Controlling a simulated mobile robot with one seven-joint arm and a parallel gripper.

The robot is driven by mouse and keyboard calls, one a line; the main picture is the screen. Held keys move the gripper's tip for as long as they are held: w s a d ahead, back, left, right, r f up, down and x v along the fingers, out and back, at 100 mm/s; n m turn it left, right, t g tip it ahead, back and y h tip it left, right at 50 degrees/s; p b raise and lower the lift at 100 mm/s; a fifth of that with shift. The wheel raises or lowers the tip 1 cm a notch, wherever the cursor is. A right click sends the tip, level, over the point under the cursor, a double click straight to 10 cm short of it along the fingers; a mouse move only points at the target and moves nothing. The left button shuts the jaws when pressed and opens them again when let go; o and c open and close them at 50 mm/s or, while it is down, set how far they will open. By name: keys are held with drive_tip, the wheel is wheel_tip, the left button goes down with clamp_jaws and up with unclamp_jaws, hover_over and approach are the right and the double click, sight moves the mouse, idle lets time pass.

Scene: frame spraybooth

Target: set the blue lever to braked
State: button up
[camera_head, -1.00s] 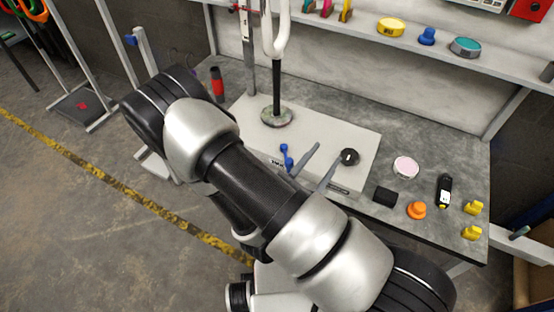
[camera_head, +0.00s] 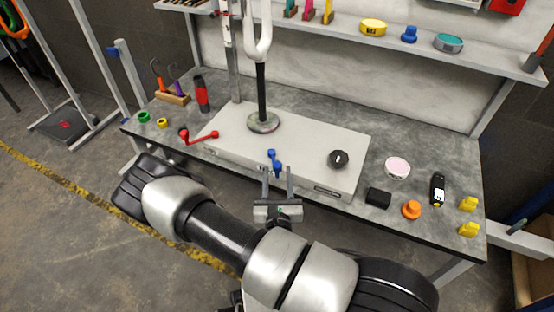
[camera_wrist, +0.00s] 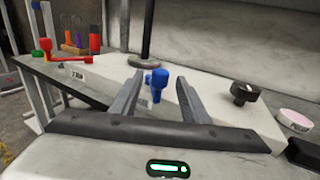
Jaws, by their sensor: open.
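The blue lever (camera_head: 274,160) is on the front part of the white box (camera_head: 230,130) on the bench. It also shows in the wrist view (camera_wrist: 157,84), in the gap between the two fingers. My gripper (camera_head: 277,174) is at the front edge of the box, just short of the lever, with its fingers apart. In the wrist view the open fingers (camera_wrist: 160,95) point at the lever and do not appear closed on it. I cannot read any braked mark.
A red lever (camera_head: 200,137) is left of the blue one, and a black knob (camera_head: 339,159) is to its right. A stand with a round base (camera_head: 263,123) rises behind. An orange knob (camera_head: 411,210) and black block (camera_head: 378,198) lie on the bench at right.

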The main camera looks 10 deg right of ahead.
sight(274, 160)
drive_tip(key=w+d+b, duration=0.1)
drive_tip(key=w, duration=0.6)
drive_tip(key=shift+d, duration=0.2)
drive_tip(key=shift+w, duration=0.1)
clamp_jaws()
